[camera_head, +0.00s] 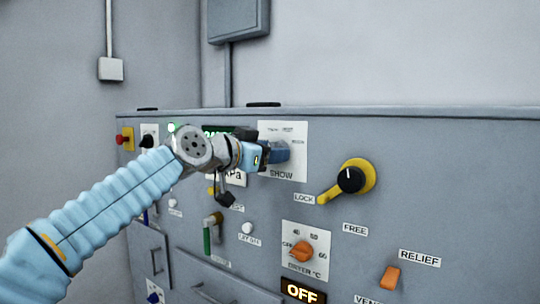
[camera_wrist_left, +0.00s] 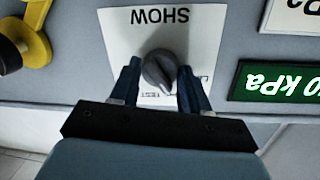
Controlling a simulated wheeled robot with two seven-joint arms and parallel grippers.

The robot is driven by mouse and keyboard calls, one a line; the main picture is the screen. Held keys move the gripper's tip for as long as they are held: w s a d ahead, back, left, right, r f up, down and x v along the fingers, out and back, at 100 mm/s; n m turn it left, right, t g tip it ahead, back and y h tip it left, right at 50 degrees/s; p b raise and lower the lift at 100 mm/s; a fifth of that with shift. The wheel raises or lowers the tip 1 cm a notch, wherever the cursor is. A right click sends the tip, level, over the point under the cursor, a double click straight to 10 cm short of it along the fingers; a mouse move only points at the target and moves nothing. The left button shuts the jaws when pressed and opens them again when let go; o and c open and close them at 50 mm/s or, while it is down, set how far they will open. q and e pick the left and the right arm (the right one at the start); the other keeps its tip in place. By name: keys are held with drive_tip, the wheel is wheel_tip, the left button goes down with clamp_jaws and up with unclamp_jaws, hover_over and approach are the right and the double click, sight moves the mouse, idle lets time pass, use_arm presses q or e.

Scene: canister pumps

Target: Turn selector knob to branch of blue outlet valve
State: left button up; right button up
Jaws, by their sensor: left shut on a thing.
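The selector knob (camera_wrist_left: 158,70) is a grey round knob on a white plate (camera_wrist_left: 205,25) marked SHOW, seen upside down in the left wrist view. My left gripper (camera_wrist_left: 157,82) has its two dark blue fingers on either side of the knob and is shut on it. In the head view my left gripper (camera_head: 279,152) reaches the SHOW plate (camera_head: 297,165) from the left and hides the knob. Small branch labels on the plate are too blurred to read surely. A small blue part (camera_head: 153,298) shows at the lower left; I cannot tell whether it is the blue outlet valve. My right gripper is not in view.
A yellow LOCK/FREE lever (camera_head: 330,193) with a black hub sits right of the plate. Below are an orange temperature knob (camera_head: 302,251), an orange RELIEF switch (camera_head: 390,277) and a green handle (camera_head: 207,240). A green kPa display (camera_wrist_left: 285,82) is beside the plate.

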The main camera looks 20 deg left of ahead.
use_arm(q)
drive_tip(key=shift+r+m, duration=0.1)
drive_tip(key=shift+m, duration=0.4)
drive_tip(key=shift+a, duration=0.1)
drive_tip(key=o, duration=1)
drive_tip(key=shift+o, duration=0.2)
drive_tip(key=b+v, duration=0.4)
drive_tip(key=v, duration=0.9)
drive_tip(key=shift+s, duration=0.45)
